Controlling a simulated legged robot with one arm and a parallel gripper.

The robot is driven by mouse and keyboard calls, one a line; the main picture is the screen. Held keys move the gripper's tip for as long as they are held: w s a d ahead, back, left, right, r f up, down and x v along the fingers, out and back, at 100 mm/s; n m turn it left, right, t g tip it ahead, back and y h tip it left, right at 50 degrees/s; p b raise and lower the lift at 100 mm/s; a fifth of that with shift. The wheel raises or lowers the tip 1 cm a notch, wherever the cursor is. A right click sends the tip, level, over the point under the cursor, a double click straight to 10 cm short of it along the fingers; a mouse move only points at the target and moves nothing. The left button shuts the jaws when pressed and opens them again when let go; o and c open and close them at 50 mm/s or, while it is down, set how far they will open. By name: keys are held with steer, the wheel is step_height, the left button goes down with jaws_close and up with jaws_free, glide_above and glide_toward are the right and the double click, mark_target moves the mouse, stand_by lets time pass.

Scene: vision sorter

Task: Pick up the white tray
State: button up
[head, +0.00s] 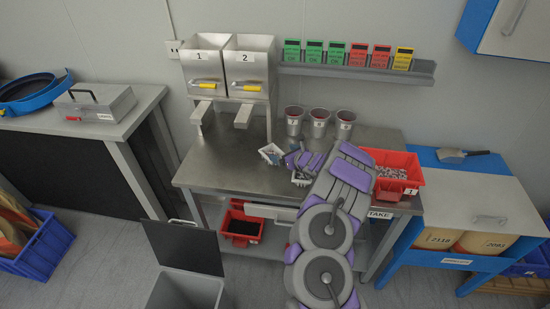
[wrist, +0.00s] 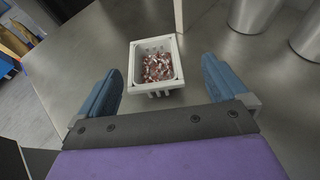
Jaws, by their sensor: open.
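A white tray (wrist: 133,68) holding small red and whitish pieces lies on the metal table in the wrist view, ahead of and between my fingers. My gripper (wrist: 161,66) is open, with one blue finger on each side and a visible gap to the tray. In the head view, a white tray (head: 264,151) lies just left of my gripper (head: 291,160); it seems to be the same one. Another white tray (head: 300,182) shows beside my gripper, partly hidden by my arm.
Metal cups (head: 319,122) stand at the back of the metal table (head: 222,170). Two numbered dispensers (head: 205,66) stand behind on the left. A red bin (head: 408,168) of small parts sits at the right. The table's left part is clear.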

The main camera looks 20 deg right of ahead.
mark_target(267, 150)
steer(key=w+a, duration=0.2)
steer(key=shift+w+a+f, duration=0.25)
steer(key=shift+a+f, duration=0.15)
steer(key=f, duration=0.1)
steer(key=w+d+f+b, duration=0.1)
steer(key=w, duration=0.1)
steer(key=shift+w+d+f+b, duration=0.15)
steer(key=shift+d+f+b, duration=0.15)
steer(key=shift+f, duration=0.1)
steer(key=shift+w+a+f, duration=0.1)
steer(key=shift+w+a, duration=0.2)
steer(key=shift+w, duration=0.25)
steer(key=shift+w+a+f, duration=0.1)
steer(key=shift+w+a, duration=0.15)
steer(key=shift+w, duration=0.25)
steer(key=shift+a+r, duration=0.2)
steer(key=shift+a, duration=0.25)
steer(key=shift+d+f, duration=0.15)
steer(key=shift+d, duration=0.5)
steer(key=c, duration=0.6)
steer(key=shift+a, duration=0.2)
steer(key=c, duration=0.3)
steer(key=shift+a, duration=0.25)
